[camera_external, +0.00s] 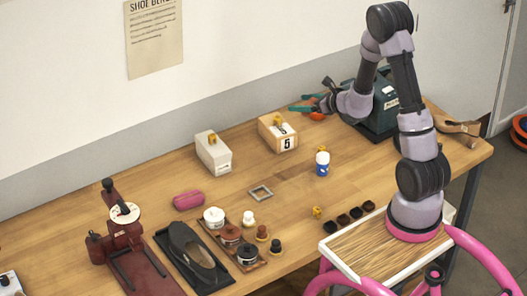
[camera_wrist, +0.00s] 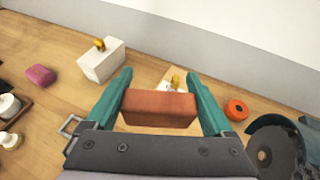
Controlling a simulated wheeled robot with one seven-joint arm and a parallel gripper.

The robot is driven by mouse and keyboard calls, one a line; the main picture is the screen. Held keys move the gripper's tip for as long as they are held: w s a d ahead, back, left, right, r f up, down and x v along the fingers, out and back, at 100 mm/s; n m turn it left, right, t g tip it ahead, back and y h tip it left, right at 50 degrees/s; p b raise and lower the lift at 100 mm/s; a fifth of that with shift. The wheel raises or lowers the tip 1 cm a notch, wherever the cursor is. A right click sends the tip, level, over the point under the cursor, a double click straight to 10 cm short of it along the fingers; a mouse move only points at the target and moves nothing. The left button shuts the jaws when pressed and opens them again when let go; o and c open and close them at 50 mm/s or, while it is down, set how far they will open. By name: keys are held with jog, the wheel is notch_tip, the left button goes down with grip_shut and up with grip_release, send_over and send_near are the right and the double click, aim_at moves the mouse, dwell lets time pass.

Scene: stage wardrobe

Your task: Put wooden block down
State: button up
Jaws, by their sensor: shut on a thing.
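The wooden block (camera_wrist: 158,108) is a plain reddish-brown bar. In the wrist view it lies crosswise between the two teal fingers of my gripper (camera_wrist: 158,80), which is shut on its ends. In the external view my gripper (camera_external: 308,103) is near the back of the workbench (camera_external: 350,190), left of the dark green machine. The block is too small and covered to make out clearly there. It seems held above the bench; the exact gap cannot be told.
A blue-and-white bottle (camera_external: 322,164) stands nearer the front. Bare bench lies around the bottle.

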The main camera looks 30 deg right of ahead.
jog(key=w+a+n+g+y, duration=0.1)
jog(key=w+a, duration=0.3)
jog(key=a, duration=0.3)
jog(key=w+a+n+y, duration=0.15)
jog(key=w+a, duration=0.25)
jog(key=a, duration=0.4)
jog(key=n+g+y, duration=0.6)
jog(key=n+g, duration=0.1)
send_over(145, 221)
jog(key=shift+h, duration=0.25)
notch_tip(145, 221, down, 17)
jog(key=shift+s+a+f, duration=0.1)
jog(key=shift+f+t, duration=0.4)
jog(key=shift+f, duration=1.55)
